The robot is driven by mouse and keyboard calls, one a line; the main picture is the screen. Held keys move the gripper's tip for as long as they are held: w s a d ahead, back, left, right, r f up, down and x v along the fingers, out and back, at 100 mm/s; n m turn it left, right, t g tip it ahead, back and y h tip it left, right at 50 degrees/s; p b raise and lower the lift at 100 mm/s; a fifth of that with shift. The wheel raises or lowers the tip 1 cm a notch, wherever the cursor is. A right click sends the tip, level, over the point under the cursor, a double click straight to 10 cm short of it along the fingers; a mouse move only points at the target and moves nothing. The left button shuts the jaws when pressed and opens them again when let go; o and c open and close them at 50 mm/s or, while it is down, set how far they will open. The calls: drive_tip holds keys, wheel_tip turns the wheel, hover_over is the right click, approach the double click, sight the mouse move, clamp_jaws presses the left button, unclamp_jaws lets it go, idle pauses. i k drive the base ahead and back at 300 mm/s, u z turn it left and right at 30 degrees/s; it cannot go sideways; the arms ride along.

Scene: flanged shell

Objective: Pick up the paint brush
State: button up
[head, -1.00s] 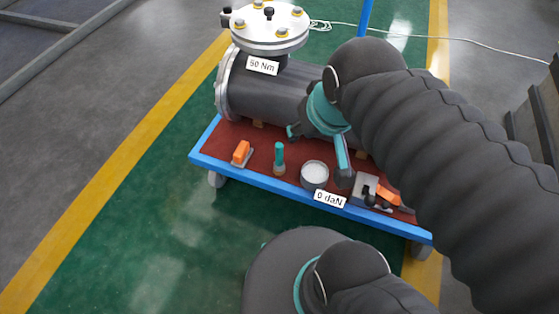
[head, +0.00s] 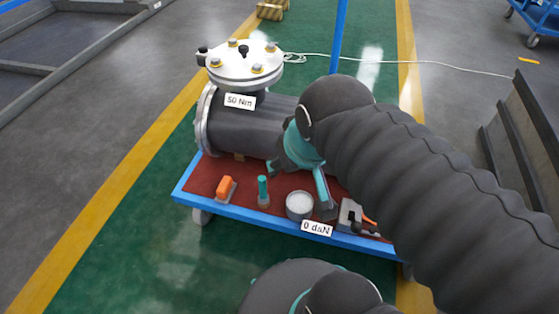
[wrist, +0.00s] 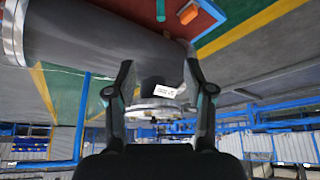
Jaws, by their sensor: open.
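A teal-handled tool that looks like the paint brush (head: 263,188) stands upright on the cart's red top, its handle up. It lies between an orange-handled tool (head: 226,188) and a round grey pot (head: 299,205). In the wrist view a teal handle (wrist: 160,10) shows at the top edge, cut off by the frame. My gripper (head: 298,182) is to the right of the brush, above the red top and beside the dark pipe body. In the wrist view my gripper (wrist: 160,75) has its fingers spread with nothing held.
The dark flanged shell (head: 250,125) fills the back of the cart, with a bolted light flange (head: 245,63) on top. A grey and orange tool (head: 352,215) lies right of the pot. The cart has a blue edge (head: 255,222).

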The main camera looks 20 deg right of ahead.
sight(263, 199)
drive_tip(key=z, duration=1.45)
drive_tip(key=k, duration=1.05)
drive_tip(key=u, duration=1.25)
drive_tip(key=i, duration=0.5)
drive_tip(key=u, duration=0.1)
